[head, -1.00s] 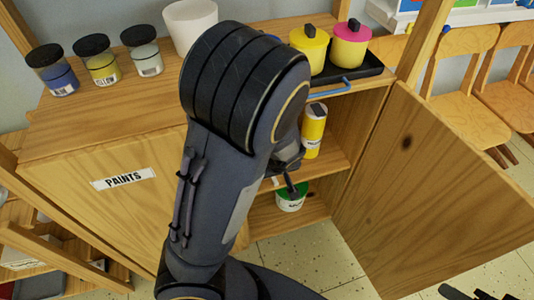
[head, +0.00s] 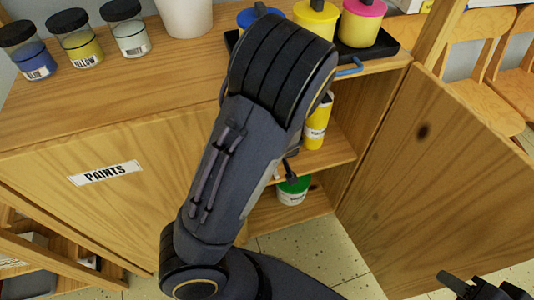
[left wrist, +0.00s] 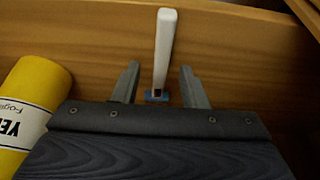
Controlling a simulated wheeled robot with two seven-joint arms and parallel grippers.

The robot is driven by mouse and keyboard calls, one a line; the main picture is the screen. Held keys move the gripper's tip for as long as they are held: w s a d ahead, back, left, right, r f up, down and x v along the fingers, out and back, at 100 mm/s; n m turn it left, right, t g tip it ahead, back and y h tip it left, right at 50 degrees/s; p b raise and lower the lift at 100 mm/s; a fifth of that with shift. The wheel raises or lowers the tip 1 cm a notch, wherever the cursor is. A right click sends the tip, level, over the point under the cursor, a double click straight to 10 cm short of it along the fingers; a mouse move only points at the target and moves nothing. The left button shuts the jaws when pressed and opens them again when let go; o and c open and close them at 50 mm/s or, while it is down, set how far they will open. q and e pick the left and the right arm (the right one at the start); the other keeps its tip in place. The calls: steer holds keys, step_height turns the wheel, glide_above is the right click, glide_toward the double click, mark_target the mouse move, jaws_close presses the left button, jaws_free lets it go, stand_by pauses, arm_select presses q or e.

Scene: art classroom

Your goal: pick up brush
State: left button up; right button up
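A brush with a white handle (left wrist: 166,40) and a small blue part at its near end lies in the left wrist view. It sits on a wooden shelf (left wrist: 230,45). My left gripper (left wrist: 160,85) is open, its two fingers apart on either side of the brush's near end, with gaps to both. In the head view my left arm hides the brush and most of this gripper; only a dark tip (head: 291,173) shows inside the open cabinet. My right gripper (head: 482,285) is open and empty at the lower right edge.
A yellow bottle (head: 318,122) stands on the cabinet shelf, close left of my left gripper in the wrist view (left wrist: 30,95). A green-lidded tub (head: 293,190) stands below. The open cabinet door (head: 430,180) bounds the right. Paint jars (head: 78,40) stand on top.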

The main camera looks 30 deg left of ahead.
arm_select(q)
jaws_close()
steer(key=shift+r, duration=0.15)
